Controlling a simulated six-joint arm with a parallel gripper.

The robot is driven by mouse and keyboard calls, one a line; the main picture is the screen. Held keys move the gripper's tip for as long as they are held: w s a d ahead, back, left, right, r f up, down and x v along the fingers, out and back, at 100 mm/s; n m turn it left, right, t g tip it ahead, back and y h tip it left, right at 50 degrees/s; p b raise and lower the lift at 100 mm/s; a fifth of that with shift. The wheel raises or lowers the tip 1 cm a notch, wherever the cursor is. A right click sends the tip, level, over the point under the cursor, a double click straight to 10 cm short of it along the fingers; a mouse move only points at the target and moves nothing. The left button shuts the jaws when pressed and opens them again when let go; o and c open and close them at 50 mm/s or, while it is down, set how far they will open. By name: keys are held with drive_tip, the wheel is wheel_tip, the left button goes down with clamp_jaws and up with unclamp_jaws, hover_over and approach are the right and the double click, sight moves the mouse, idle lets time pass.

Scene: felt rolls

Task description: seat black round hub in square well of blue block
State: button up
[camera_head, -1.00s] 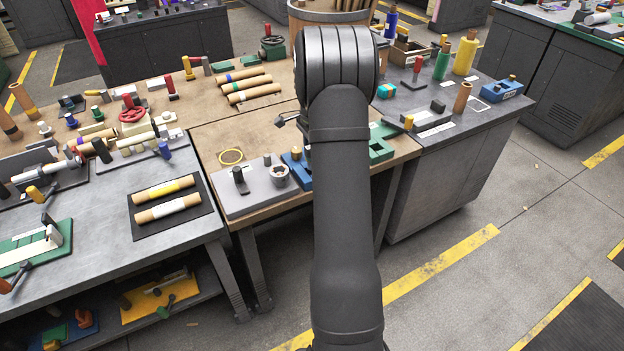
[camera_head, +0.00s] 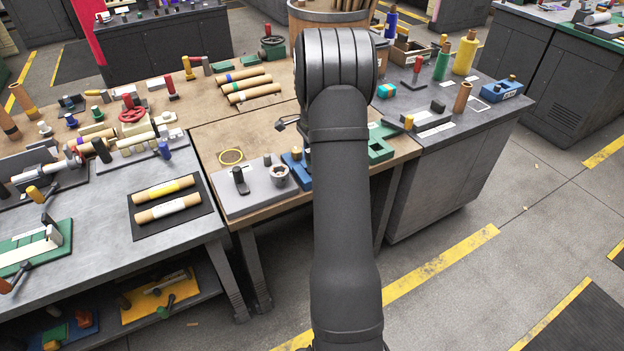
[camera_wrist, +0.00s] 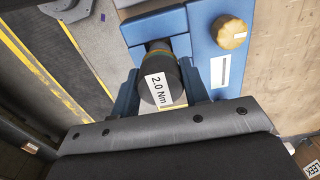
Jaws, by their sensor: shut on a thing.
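The black round hub (camera_wrist: 159,86) carries a white "2.0 Nm" label and shows a greenish-orange band at its far end. My gripper (camera_wrist: 160,72) is shut on it, with one blue finger on each side. In the wrist view the blue block (camera_wrist: 150,24) lies just beyond the hub, and its dark square well (camera_wrist: 158,46) is partly covered by the hub. I cannot tell whether the hub touches the well. In the head view the blue block (camera_head: 297,170) shows only in part beside my arm, which hides the gripper and hub.
A brass knob (camera_wrist: 229,33) stands on blue right of the well. A grey plate (camera_head: 255,190) with a black upright and a grey cup is left of the block. A green block (camera_head: 380,152) is to the right. The wooden bench's front edge is close by.

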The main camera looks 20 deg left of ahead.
drive_tip(key=shift+f, duration=1.7)
idle(1.1)
drive_tip(key=o, duration=1.2)
wheel_tip(320, 180, up, 17)
drive_tip(key=shift+r, duration=0.2)
drive_tip(key=shift+f, duration=0.1)
wheel_tip(320, 180, down, 17)
idle(0.6)
